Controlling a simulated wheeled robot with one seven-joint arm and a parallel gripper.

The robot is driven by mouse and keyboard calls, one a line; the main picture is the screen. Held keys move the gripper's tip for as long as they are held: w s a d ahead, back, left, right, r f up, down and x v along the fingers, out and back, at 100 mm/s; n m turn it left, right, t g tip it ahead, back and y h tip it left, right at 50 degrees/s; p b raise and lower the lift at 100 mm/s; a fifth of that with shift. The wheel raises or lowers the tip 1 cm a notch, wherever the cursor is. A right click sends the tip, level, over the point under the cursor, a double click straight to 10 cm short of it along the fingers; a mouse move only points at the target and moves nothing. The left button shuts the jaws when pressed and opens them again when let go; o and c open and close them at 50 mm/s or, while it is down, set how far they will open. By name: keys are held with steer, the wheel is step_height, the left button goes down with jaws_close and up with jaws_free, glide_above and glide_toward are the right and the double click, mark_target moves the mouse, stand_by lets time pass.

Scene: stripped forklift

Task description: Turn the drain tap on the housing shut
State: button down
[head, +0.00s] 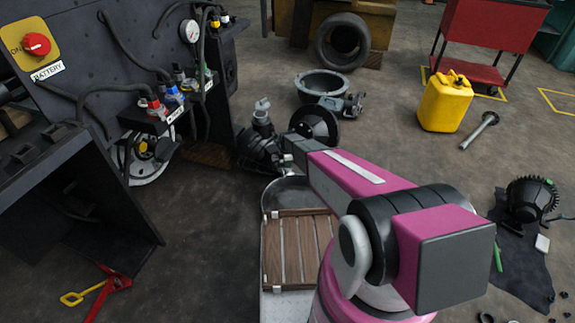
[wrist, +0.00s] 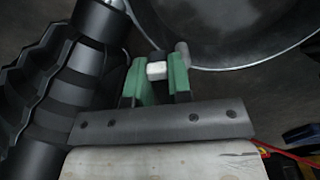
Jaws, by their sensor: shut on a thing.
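The housing (head: 258,150) is a dark ribbed body on the floor, left of the end of my arm in the head view. Its ribbed side (wrist: 35,100) fills the left of the wrist view. My gripper (wrist: 159,72) has green fingers and is shut on a small piece with a pale face and dark top, which looks like the drain tap's handle (wrist: 157,70). A short grey stub shows beside the right finger. The rest of the tap is hidden. In the head view my gripper (head: 284,160) is small and partly hidden against the housing.
A round metal pan (head: 271,193) lies beneath my arm, and its rim (wrist: 235,67) shows in the wrist view. Dark round parts and a ring (head: 322,84) lie behind. A yellow can (head: 445,102) stands right. A black panel with hoses (head: 120,70) stands left.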

steer(key=shift+w, duration=0.1)
stand_by(0.5)
steer(key=c, duration=1)
jaws_free()
steer(key=shift+c, duration=0.2)
steer(key=shift+r, duration=0.1)
step_height(320, 180, up, 11)
